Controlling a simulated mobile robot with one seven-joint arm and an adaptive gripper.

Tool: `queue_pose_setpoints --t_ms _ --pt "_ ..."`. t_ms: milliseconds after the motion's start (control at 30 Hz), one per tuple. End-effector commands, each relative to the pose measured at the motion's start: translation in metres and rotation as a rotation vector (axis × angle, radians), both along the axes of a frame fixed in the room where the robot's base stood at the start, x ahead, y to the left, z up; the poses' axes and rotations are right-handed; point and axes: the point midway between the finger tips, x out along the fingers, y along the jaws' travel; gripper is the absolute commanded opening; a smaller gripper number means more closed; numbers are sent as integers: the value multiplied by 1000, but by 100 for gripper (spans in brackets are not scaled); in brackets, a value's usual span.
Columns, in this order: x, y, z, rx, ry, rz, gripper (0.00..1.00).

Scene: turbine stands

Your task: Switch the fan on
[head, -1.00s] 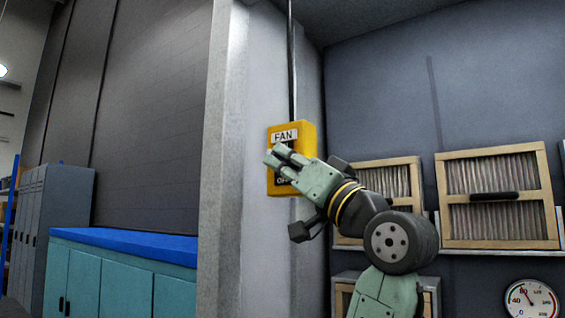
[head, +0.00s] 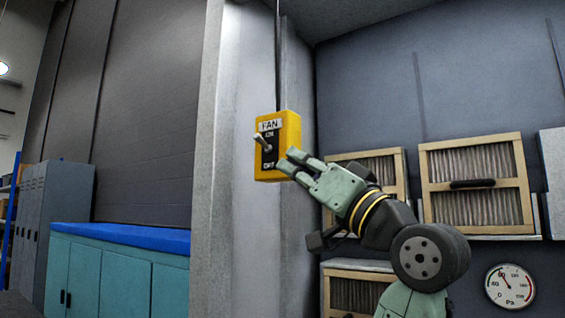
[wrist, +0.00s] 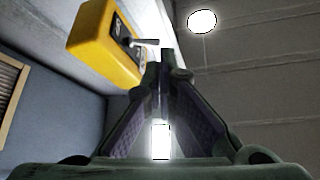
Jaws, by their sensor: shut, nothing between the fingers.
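The yellow fan switch box (head: 291,148) is fixed to the pale pillar, with a FAN label, ON marked above and OFF below. Its grey lever (head: 262,143) sticks out and slants up to the left, toward the ON side. In the wrist view the box (wrist: 103,50) is at upper left, with the lever (wrist: 145,42) by the fingertips. My gripper (head: 287,161) is shut and empty, just right of and below the lever, beside the box. In the head view lever and fingers look apart; the wrist view does not settle contact.
A conduit (head: 277,60) runs up from the box. Wood-framed filter panels (head: 476,143) stand right of my arm, and a round pressure gauge (head: 509,287) is at lower right. A blue-topped cabinet (head: 120,236) is on the left. Space in front of the pillar is open.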

Motion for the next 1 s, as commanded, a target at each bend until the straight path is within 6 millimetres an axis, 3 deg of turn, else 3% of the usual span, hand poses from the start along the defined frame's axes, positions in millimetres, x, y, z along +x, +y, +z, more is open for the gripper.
queue_pose_setpoints --t_ms 100,333,900,1000 --pt "-16 -13 -15 1 -1 -2 0" --pt "-32 -25 -24 0 0 0 0" --pt "-33 -27 -25 0 0 0 0" --pt "-27 -18 -28 2 -6 -1 0"
